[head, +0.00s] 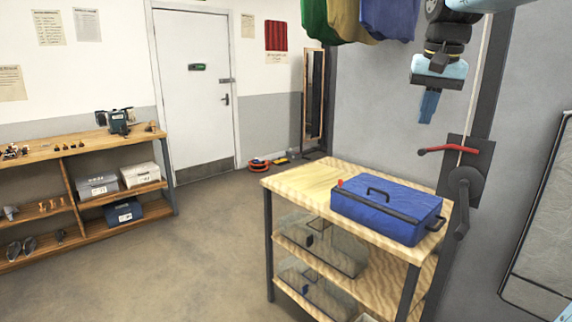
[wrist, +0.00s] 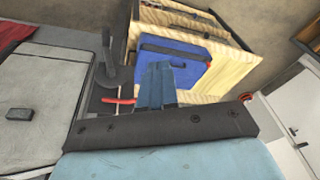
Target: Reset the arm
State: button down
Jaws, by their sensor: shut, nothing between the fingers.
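My gripper (head: 429,106) hangs at the upper right in the head view, its blue fingers pointing down and pressed together with nothing between them. It is above and behind the blue case's right part in the picture, well clear of it. In the wrist view the shut fingers (wrist: 157,84) show at the centre, in front of the blue case (wrist: 190,62). My arm comes in from the top right corner of the head view.
The blue case (head: 385,210) lies closed on a wooden shelf table (head: 300,180). A wall plate with a red lever (head: 448,150) and a dark crank (head: 464,192) is close to my gripper's lower right. Coloured garments (head: 350,20) hang left of it. The floor at left is clear.

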jog(key=s+a+f+n+t, duration=0.1)
jog(key=s+a+f+n, duration=0.1)
jog(key=s+f, duration=0.5)
jog(key=s+a+f+n+t, duration=0.1)
jog(key=s+a+f+n, duration=0.1)
jog(key=s+f, duration=0.6)
jog(key=shift+s+a+f+t, duration=0.25)
jog(key=shift+s+a+t, duration=0.15)
jog(key=shift+s+a, duration=0.5)
jog(key=shift+s, duration=0.1)
